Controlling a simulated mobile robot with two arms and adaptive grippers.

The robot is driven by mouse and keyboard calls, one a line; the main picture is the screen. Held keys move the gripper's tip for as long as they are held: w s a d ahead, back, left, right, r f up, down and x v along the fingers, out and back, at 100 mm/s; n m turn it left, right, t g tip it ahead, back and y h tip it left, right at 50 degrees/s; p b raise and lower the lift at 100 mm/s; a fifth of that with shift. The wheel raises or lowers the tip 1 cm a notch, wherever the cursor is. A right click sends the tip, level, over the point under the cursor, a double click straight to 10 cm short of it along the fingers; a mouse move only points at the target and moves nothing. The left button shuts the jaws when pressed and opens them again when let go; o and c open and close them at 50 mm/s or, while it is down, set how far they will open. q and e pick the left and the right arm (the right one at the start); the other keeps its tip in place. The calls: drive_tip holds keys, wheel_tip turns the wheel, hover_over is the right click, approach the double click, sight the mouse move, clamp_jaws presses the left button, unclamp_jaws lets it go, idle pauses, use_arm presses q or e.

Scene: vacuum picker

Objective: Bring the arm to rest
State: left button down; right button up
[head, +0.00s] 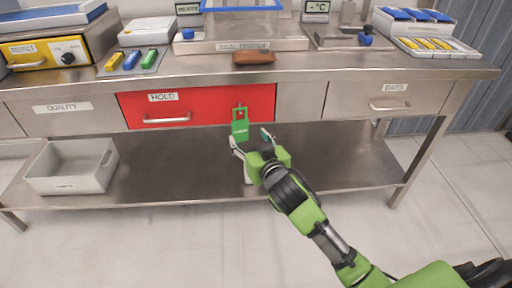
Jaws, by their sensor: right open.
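My right gripper (252,136) reaches in from the lower right and is open, in front of the bench below the red HOLD drawer (215,100). A green tag (240,127) with a hole at its top shows just beyond and between the fingers, in front of the drawer's lower edge. I cannot tell whether the tag touches a finger or what holds it up. The red drawer looks shut, with its handle (167,119) at the left. My left gripper is not in view.
A steel bench (330,66) carries a brown item (254,57), a yellow REJECT box (45,52), several coloured markers and trays. A grey bin (72,178) stands on the lower shelf (170,170) at left. The floor in front is clear.

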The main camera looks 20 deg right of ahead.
drive_tip(key=v, duration=0.6)
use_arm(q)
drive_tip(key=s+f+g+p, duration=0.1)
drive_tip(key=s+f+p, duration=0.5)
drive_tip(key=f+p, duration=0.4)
use_arm(e)
drive_tip(key=s+f+n+g+p, duration=0.1)
drive_tip(key=s+f+g, duration=0.6)
drive_tip(key=s+f, duration=1.2)
drive_tip(key=s+f+n+g, duration=0.1)
drive_tip(key=s+f+g, duration=0.6)
drive_tip(key=s+f, duration=1.15)
use_arm(q)
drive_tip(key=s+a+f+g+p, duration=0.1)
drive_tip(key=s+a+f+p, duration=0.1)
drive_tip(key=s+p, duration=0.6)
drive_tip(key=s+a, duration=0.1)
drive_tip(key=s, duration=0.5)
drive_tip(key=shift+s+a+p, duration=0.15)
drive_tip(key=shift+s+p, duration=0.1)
drive_tip(key=shift+p, duration=0.05)
use_arm(e)
drive_tip(key=s+d+f, duration=0.2)
drive_tip(key=s+f, duration=0.3)
drive_tip(key=s, duration=0.7)
drive_tip(key=shift+d+f+n+g, duration=0.2)
drive_tip(key=shift+d+n+g, duration=0.1)
drive_tip(key=shift+d, duration=0.1)
